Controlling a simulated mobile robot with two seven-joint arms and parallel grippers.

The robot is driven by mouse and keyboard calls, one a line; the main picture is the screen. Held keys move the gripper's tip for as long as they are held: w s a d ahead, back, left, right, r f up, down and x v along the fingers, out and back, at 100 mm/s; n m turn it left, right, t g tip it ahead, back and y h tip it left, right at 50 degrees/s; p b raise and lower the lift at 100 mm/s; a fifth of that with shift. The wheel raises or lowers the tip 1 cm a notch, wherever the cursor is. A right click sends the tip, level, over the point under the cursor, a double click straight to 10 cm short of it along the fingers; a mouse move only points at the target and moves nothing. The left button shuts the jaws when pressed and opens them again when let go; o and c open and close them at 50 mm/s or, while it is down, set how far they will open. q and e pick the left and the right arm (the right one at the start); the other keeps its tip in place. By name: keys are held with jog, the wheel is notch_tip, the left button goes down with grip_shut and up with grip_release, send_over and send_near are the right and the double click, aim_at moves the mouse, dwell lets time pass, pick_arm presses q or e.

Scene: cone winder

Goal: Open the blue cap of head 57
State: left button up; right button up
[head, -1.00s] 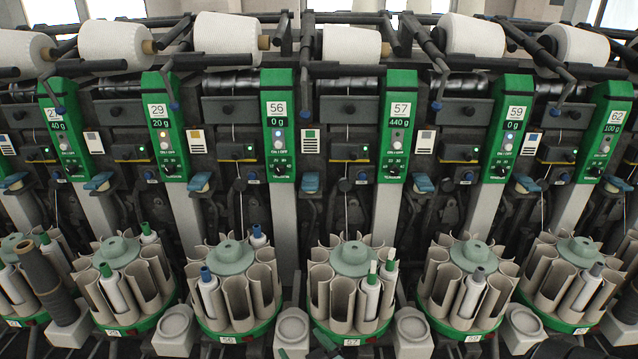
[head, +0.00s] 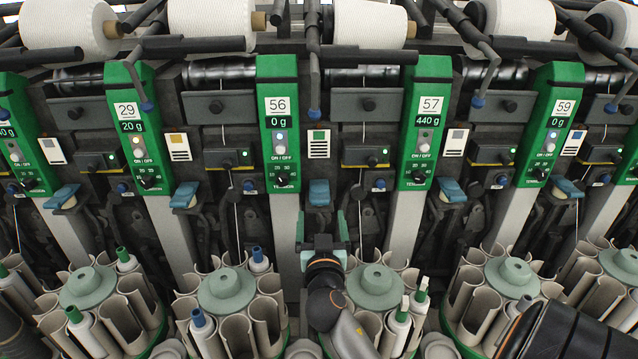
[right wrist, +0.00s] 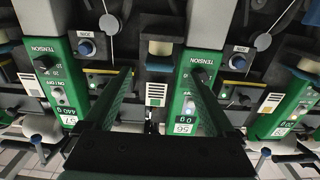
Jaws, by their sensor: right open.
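The panel of head 57 (head: 428,120) is green and reads 440 g. A blue cap (head: 319,192) sits left of it, between the 56 and 57 panels, and appears down like its neighbours. My right gripper (head: 323,222) is just below this cap, pointing up at the machine. In the right wrist view, which is upside down, the open fingers (right wrist: 160,74) have nothing between their pads. The blue cap (right wrist: 160,65) shows beyond the tips over a cream body; I cannot tell if they touch. My left gripper is not in view.
The panel of head 56 (head: 278,125) stands close on the left. The round bobbin magazine (head: 378,285) is below, partly hidden by my right arm. Another blue cap (head: 452,190) is right of panel 57. Yarn cones (head: 360,25) and bars overhang above.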

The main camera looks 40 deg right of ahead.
aim_at(319, 181)
jog(key=p+x, duration=0.2)
jog(key=x, duration=0.8)
jog(key=shift+w+d+r, duration=0.1)
jog(key=shift+w+d, duration=0.6)
jog(key=shift+w, duration=0.05)
grip_shut()
